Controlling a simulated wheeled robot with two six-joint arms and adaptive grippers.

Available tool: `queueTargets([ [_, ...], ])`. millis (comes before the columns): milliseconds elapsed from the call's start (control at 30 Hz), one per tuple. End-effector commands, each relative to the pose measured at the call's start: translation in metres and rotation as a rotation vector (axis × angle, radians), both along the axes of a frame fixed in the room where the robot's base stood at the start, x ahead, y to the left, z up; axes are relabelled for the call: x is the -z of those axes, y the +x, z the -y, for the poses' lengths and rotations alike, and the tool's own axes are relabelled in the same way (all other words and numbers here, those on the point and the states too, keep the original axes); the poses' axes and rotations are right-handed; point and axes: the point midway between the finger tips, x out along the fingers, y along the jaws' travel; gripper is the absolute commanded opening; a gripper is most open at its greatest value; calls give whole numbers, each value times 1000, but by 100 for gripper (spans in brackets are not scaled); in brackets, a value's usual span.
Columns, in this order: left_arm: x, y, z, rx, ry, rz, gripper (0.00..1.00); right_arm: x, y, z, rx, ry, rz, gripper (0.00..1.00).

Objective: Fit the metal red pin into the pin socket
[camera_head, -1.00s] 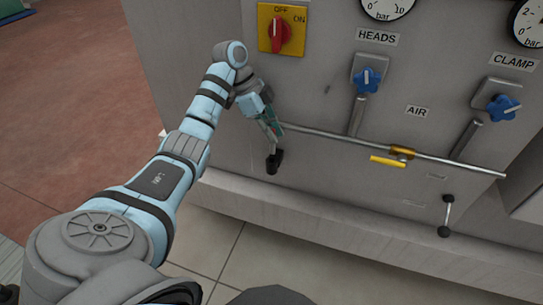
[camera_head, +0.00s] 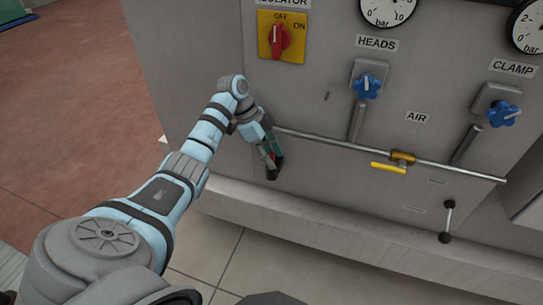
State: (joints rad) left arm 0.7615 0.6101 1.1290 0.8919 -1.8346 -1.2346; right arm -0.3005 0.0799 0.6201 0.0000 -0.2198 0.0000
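My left gripper (camera_head: 274,166) points down close to the grey machine front, just below the left end of a horizontal metal pipe. Two dark tips show at its lower end, a little apart. A dark end there may be a fingertip or a small knob on the machine; I cannot tell. I cannot make out the red pin or the pin socket for certain. The small area between and behind the fingers is hidden. My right gripper is out of view.
The machine front (camera_head: 320,190) carries a red switch (camera_head: 281,38), two blue knobs (camera_head: 367,86), gauges (camera_head: 388,10) and a yellow-handled valve (camera_head: 388,167) on the pipe (camera_head: 340,142). A black-knobbed lever (camera_head: 447,222) is at lower right. Tiled floor lies below.

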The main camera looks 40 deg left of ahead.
Motion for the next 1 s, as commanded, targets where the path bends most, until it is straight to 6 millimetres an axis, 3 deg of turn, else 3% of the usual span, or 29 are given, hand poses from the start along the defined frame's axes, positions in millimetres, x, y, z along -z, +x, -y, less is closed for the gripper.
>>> queueTargets([
  [267, -61, -11, -25, -2, 2, 5, 32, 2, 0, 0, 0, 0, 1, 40],
  [433, -102, -19, -38, -1, 1, -1, 32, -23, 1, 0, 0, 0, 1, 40],
  [567, -109, -21, -42, -1, 0, 0, 32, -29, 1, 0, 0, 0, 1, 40],
  [1000, -105, -21, -42, 0, 0, 0, 32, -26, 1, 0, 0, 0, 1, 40],
])
